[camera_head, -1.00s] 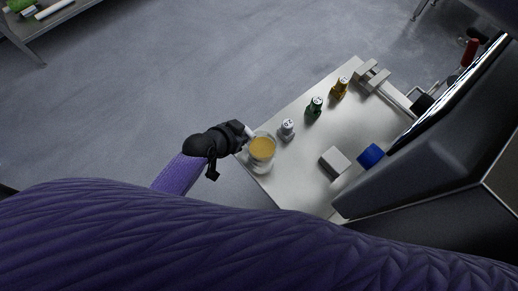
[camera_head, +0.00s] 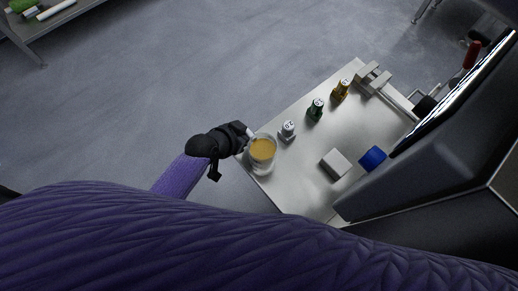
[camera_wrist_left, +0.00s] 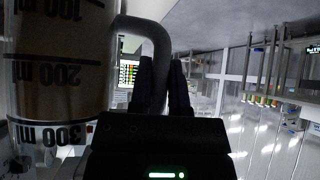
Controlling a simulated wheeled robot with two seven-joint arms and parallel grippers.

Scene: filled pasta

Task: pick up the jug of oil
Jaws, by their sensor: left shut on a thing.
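The jug of oil (camera_head: 262,155) is a clear measuring jug with yellow-orange liquid, at the left corner of the metal table. In the left wrist view the jug (camera_wrist_left: 60,75) fills the left side, with 100, 200 and 300 ml marks. Its grey curved handle (camera_wrist_left: 152,35) runs between the two dark fingers of my left gripper (camera_wrist_left: 163,85). In the head view my left gripper (camera_head: 246,133) is at the jug's left side, shut on the handle. Whether the jug's base touches the table is hard to tell. My right gripper is not in view.
On the metal table (camera_head: 290,185) stand a white-capped bottle (camera_head: 288,131), a green bottle (camera_head: 316,110) and an amber bottle (camera_head: 341,90). A white box (camera_head: 335,164) and a blue object (camera_head: 373,157) lie nearer the large dark machine (camera_head: 440,150) at right. Open floor lies left.

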